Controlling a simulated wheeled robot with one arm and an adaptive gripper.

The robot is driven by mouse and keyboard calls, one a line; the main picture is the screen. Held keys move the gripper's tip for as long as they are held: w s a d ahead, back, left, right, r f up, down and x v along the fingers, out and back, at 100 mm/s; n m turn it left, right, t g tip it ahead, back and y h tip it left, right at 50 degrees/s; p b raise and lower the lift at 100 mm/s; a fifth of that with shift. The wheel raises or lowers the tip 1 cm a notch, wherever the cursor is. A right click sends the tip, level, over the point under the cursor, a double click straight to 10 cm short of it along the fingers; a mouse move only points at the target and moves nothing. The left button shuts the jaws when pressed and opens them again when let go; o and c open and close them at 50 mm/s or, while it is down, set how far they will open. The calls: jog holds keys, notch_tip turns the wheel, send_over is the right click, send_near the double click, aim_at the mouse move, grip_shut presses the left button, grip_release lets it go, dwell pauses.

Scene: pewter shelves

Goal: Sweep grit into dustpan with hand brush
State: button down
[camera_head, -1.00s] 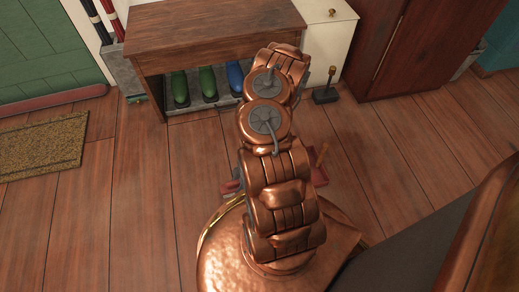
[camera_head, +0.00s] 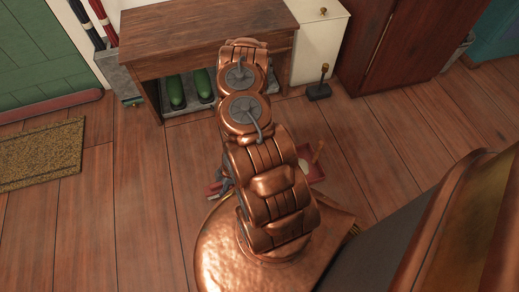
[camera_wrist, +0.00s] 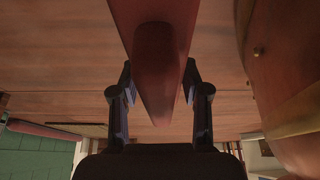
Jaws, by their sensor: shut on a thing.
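My gripper (camera_wrist: 160,92) is shut on a red hand brush (camera_wrist: 156,60), with one dark finger on each side of it in the wrist view. In the head view my gripper (camera_head: 223,180) shows partly as grey fingers left of my copper arm, with a red bit of the brush (camera_head: 214,189) beside them. No grit can be made out; the bristles are hidden too.
A wooden bench (camera_head: 205,38) with green boots (camera_head: 176,90) below stands at the back. A small dark stand (camera_head: 319,90) is on the floor right of it, near a dark red cabinet (camera_head: 383,45). A doormat (camera_head: 40,153) lies left. Floor between mat and arm is clear.

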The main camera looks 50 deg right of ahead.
aim_at(219, 183)
jog(key=shift+r+p, duration=1.8)
jog(key=shift+r, duration=0.7)
jog(key=shift+w+d, duration=0.1)
